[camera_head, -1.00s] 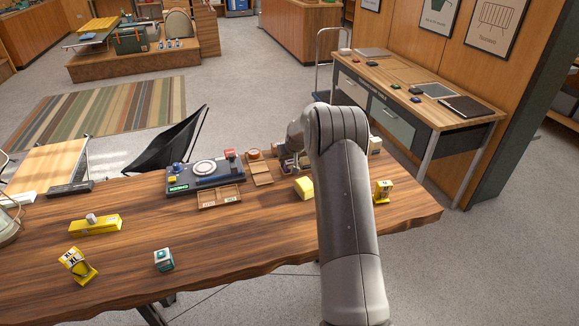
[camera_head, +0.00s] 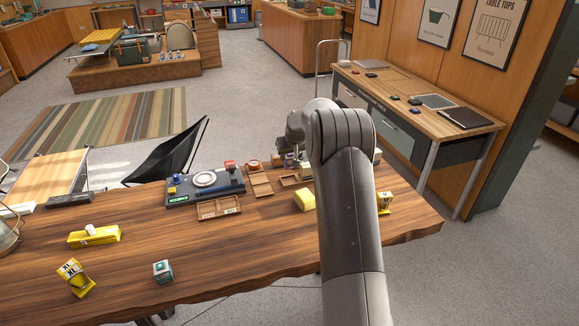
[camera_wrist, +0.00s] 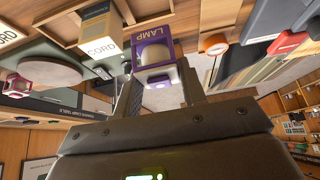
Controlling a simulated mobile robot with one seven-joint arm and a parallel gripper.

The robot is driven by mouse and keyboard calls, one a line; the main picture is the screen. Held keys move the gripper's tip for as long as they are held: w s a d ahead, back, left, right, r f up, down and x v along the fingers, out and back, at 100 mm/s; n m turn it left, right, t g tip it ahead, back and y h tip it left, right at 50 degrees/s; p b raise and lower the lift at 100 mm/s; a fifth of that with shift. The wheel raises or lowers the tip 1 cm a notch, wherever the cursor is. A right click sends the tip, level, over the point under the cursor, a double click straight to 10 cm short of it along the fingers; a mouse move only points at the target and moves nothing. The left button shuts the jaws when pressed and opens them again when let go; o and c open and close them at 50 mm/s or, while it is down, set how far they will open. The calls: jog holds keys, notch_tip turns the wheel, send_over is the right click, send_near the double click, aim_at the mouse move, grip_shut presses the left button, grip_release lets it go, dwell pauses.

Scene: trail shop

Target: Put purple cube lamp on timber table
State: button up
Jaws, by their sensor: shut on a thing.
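The purple cube lamp (camera_wrist: 153,52), a purple box marked LAMP with a pale panel, is between the fingertips of my gripper (camera_wrist: 160,76) in the wrist view. My gripper is shut on it. In the head view my arm hides most of the gripper and I cannot make out the lamp clearly. The wooden table (camera_head: 200,262) with the wavy front edge fills the foreground. A second wood-topped table (camera_head: 405,84) with grey drawers stands at the back right by the wall. I cannot tell from a label which one is the timber table.
A dark console (camera_head: 205,187), small wooden trays (camera_head: 218,207) and yellow blocks (camera_head: 304,199) stand on the front table.

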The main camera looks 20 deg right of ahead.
notch_tip(320, 180, up, 2)
jog(key=shift+r, duration=0.25)
jog(key=shift+a, duration=0.2)
jog(key=s+a+n+y, duration=0.1)
jog(key=s+a+n, duration=0.1)
jog(key=a, duration=1.1)
jog(key=s+a+n+y, duration=0.1)
jog(key=s+a+n, duration=0.1)
jog(key=a, duration=1.1)
jog(key=s+a+n+g+y, duration=0.1)
jog(key=s+a+n, duration=0.1)
jog(key=s+a, duration=0.45)
jog(key=s+a+n, duration=0.1)
jog(key=s+a, duration=0.2)
jog(key=a, duration=0.6)
jog(key=s+a+n+g+y, duration=0.15)
jog(key=s+a, duration=0.25)
jog(key=a, duration=0.4)
jog(key=shift+n+t, duration=0.25)
jog(key=shift+t, duration=0.1)
jog(key=a+f, duration=0.2)
jog(key=a, duration=0.1)
jog(key=s+a+f, duration=0.1)
jog(key=a+f, duration=0.1)
jog(key=a, duration=0.2)
jog(key=a+f, duration=0.2)
jog(key=a, duration=0.2)
jog(key=shift+s+a+f, duration=0.2)
jog(key=shift+f, duration=2)
